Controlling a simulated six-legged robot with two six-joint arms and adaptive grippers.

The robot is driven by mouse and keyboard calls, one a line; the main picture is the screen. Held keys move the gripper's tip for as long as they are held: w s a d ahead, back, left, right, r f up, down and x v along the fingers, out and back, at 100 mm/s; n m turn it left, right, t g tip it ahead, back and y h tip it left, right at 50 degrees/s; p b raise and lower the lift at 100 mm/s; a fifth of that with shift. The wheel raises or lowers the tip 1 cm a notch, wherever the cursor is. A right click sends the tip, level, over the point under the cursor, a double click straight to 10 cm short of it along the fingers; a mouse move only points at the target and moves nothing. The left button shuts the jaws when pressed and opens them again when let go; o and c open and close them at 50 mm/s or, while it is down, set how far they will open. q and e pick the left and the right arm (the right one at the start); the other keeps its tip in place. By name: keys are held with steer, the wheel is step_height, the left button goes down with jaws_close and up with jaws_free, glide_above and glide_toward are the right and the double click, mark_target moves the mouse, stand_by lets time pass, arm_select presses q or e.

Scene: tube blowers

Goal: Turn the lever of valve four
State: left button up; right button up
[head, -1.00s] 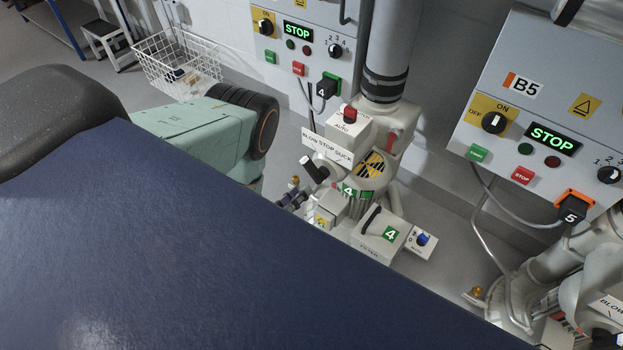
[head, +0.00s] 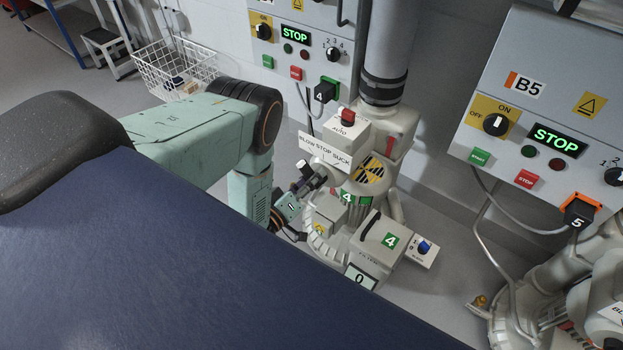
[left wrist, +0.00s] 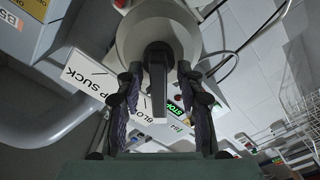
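Valve four is the grey unit with green "4" labels and a "BLOW STOP SUCK" plate (head: 325,150). Its black lever (head: 307,171) sticks out below the plate. My left gripper (head: 308,187) is at the lever, partly hidden by its own links. In the left wrist view the lever (left wrist: 158,80) stands between the two dark fingers of my left gripper (left wrist: 159,72), with a gap on each side. The plate (left wrist: 88,85) also shows there, left of the fingers. My right gripper is not in view.
A filter box (head: 382,240) and a small box with a blue knob (head: 424,247) sit below the valve. A control panel reading STOP (head: 297,36) hangs behind. Unit five's panel (head: 520,110) is at right. A wire basket (head: 175,65) stands at back left.

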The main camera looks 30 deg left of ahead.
arm_select(q)
jaws_close()
